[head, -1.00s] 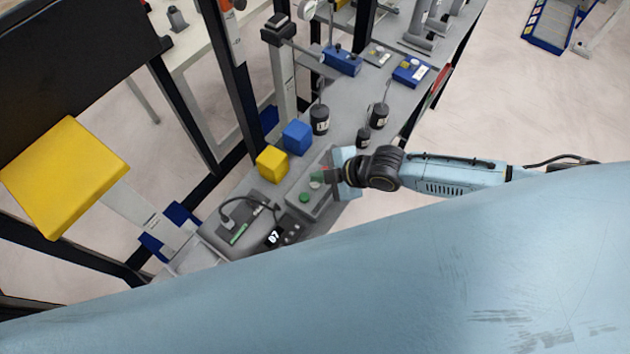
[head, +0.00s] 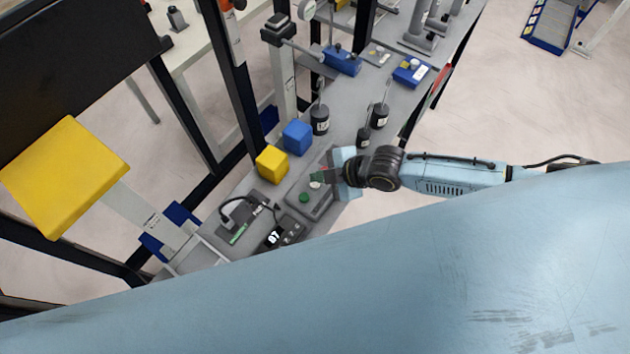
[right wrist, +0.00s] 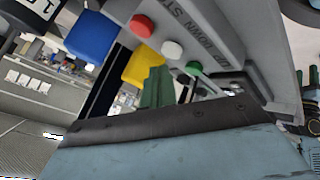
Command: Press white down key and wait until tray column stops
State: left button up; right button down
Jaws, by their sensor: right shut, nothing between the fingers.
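The grey control box (head: 322,205) on the bench carries a green key (head: 304,197) and a white key (head: 315,184). In the right wrist view, a red key (right wrist: 142,26), the white down key (right wrist: 172,49) and a green key (right wrist: 193,68) sit in a row beside printed labels. My right gripper (head: 323,175) is shut and empty, its fingertips at the box close to the white key. The green fingers also show in the right wrist view (right wrist: 158,87); I cannot tell whether they touch the key. A yellow plate (head: 65,177) tops a pale column (head: 140,215) at the left. My left gripper is out of view.
A yellow cube (head: 272,163) and a blue cube (head: 297,137) stand beyond the box. Black weights (head: 319,120) and blue devices (head: 342,60) stand farther along the bench. A small display (head: 275,238) and a cable (head: 232,208) lie near the box. Dark posts rise along the bench.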

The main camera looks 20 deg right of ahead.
jog(key=shift+f, duration=0.15)
jog(key=shift+f+b, duration=0.3)
jog(key=shift+b, duration=0.05)
